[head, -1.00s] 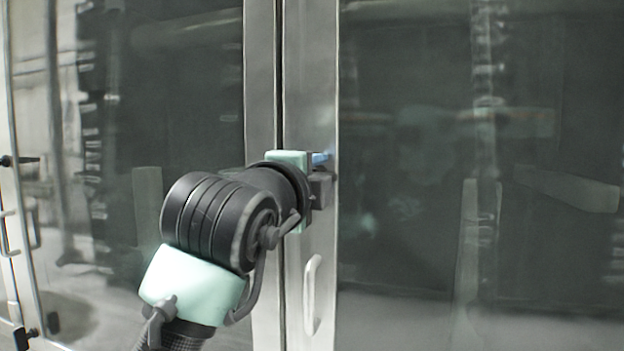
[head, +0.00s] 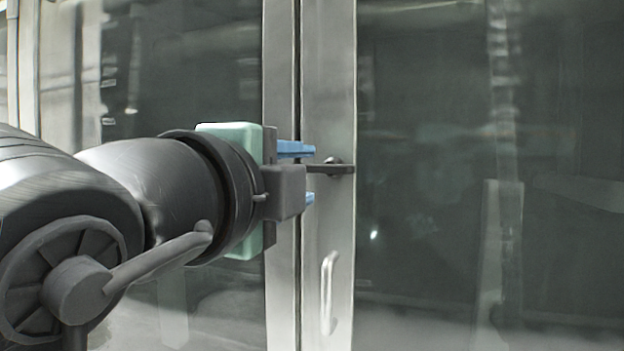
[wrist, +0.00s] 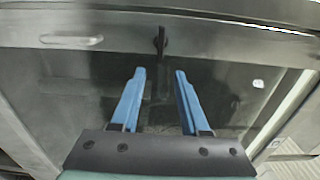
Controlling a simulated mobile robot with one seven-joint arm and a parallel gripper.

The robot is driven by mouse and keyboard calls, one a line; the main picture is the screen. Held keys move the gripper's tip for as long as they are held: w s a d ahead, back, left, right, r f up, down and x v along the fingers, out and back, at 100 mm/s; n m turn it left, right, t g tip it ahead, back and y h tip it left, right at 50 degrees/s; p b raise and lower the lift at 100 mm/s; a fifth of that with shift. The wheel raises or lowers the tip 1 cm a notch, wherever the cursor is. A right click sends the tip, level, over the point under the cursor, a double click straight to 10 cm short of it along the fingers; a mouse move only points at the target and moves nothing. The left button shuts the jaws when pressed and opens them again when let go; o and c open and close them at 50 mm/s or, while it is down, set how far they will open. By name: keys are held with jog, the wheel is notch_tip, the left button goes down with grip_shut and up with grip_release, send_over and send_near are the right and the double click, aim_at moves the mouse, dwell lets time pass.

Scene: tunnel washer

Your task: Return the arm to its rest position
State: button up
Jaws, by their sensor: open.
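My gripper (head: 312,174) is open in front of the glass door's metal frame. Its two blue fingers stand apart, one above the other in the head view, with nothing seen held between them. The dark lever handle (head: 332,168) on the door frame sticks out level with the gap between the fingers. In the wrist view the open gripper (wrist: 160,73) has the lever handle (wrist: 160,40) just beyond its fingertips, apart from them in the picture. My arm fills the left of the head view.
A pale pull handle (head: 328,292) is fixed on the frame below the lever; it also shows in the wrist view (wrist: 71,40). A large glass panel (head: 480,220) lies to the right, another behind my arm. The doors look shut.

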jog(key=s+d+r+n+t+y, duration=0.1)
jog(key=s+n+t, duration=0.4)
jog(key=n, duration=0.6)
jog(key=s+d+r+n+t+y+p, duration=0.1)
jog(key=s+r+n+t+y, duration=0.2)
jog(key=n, duration=0.7)
jog(key=s+t+y, duration=0.1)
jog(key=s+t, duration=0.1)
jog(key=s, duration=0.1)
jog(key=shift+s+d+n+y, duration=0.15)
jog(key=shift+d+n+y, duration=0.15)
jog(key=shift+d+n, duration=0.1)
